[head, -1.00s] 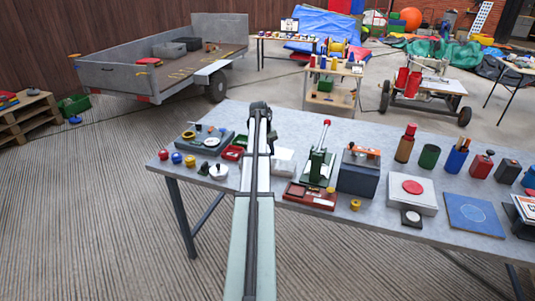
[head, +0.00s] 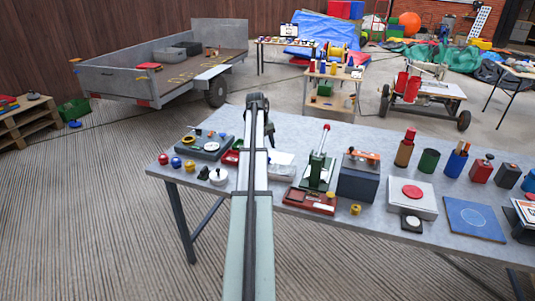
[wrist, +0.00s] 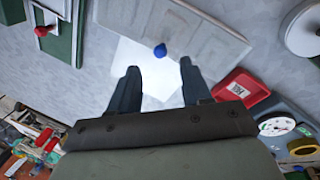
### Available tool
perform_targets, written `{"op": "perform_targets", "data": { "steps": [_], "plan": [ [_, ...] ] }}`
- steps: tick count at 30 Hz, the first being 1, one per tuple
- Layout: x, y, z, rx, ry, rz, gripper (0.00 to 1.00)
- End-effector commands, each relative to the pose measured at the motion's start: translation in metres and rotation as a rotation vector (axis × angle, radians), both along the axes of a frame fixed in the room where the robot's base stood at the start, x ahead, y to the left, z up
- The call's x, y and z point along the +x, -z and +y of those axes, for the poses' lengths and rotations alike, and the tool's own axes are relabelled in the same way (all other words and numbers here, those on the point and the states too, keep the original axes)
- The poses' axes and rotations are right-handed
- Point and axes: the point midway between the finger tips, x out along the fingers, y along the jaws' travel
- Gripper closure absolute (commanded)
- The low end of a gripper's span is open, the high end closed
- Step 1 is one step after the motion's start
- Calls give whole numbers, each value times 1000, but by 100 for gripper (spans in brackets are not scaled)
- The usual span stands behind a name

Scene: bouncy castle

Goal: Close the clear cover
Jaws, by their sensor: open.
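The clear cover (wrist: 190,28) shows in the wrist view as a pale, see-through panel with a blue knob (wrist: 160,50). A white sheet or base (wrist: 145,76) lies beside and partly under it. In the head view this pale unit (head: 281,164) sits on the table just right of my arm, partly hidden; its cover's angle is hard to tell. My gripper (wrist: 159,68) is open and empty. Its two fingers point toward the cover, with the blue knob just beyond and between the tips. In the head view my arm hides most of the gripper.
A red tray (wrist: 241,88) and a grey device with a white dial (wrist: 276,125) are close to the fingers in the wrist view. A green lever press (head: 319,170) stands right of the unit on the table (head: 370,215).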

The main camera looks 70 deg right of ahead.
Motion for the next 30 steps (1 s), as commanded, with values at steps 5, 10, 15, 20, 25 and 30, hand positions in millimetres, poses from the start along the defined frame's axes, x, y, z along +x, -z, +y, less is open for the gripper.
{"op": "perform_targets", "data": {
  "steps": [5,10,15,20,25,30],
  "plan": [
    [6,-36,4,-2,-1,0,52],
    [10,-60,7,-1,-1,0,52],
    [12,-73,9,0,0,0,52],
    [12,-77,9,0,0,0,52],
    [12,-78,10,1,0,1,52],
    [12,-77,10,0,0,0,52]
  ]
}}
